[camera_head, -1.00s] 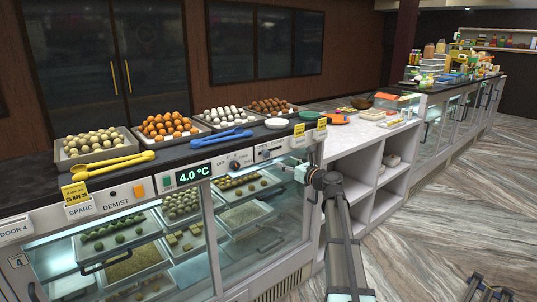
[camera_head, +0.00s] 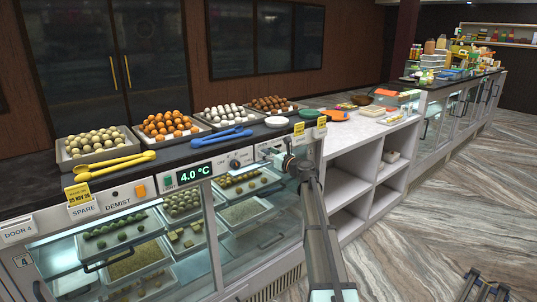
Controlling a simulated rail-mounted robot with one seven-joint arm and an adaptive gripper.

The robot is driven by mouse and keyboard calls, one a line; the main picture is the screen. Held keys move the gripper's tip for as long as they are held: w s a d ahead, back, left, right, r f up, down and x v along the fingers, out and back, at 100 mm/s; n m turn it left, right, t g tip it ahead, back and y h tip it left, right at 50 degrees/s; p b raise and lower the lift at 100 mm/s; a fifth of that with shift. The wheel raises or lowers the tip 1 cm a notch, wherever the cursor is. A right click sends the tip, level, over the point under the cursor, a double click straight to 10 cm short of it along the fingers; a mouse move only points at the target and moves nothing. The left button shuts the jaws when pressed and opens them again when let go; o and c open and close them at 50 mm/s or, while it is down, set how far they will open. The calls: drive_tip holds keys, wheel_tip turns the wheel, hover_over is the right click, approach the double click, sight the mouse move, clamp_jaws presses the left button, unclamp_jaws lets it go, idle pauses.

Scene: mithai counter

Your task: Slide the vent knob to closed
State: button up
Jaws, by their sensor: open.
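The vent slider panel (camera_head: 265,147) is a pale plate on the counter's front control strip, right of the round dial (camera_head: 234,164). My gripper (camera_head: 270,154) is open and is right in front of this panel. It hides most of the slot and the vent knob, so I cannot tell the knob's position or whether the fingers touch it. My arm reaches in from the bottom right.
The display (camera_head: 195,173) reads 4.0 °C, beside a green switch (camera_head: 168,180). Glass doors with sweets trays lie below. Blue tongs (camera_head: 222,139), a white bowl (camera_head: 276,122) and yellow price tags (camera_head: 299,129) are on the counter above.

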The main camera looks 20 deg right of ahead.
sight(278, 145)
clamp_jaws()
drive_tip(key=w+d, duration=0.1)
drive_tip(key=d, duration=0.1)
drive_tip(key=w+d, duration=0.1)
drive_tip(key=d, duration=0.2)
drive_tip(key=w+d, duration=0.1)
drive_tip(key=d, duration=0.2)
drive_tip(key=shift+r, duration=0.1)
unclamp_jaws()
drive_tip(key=shift+d, duration=0.1)
drive_tip(key=shift+s, duration=0.1)
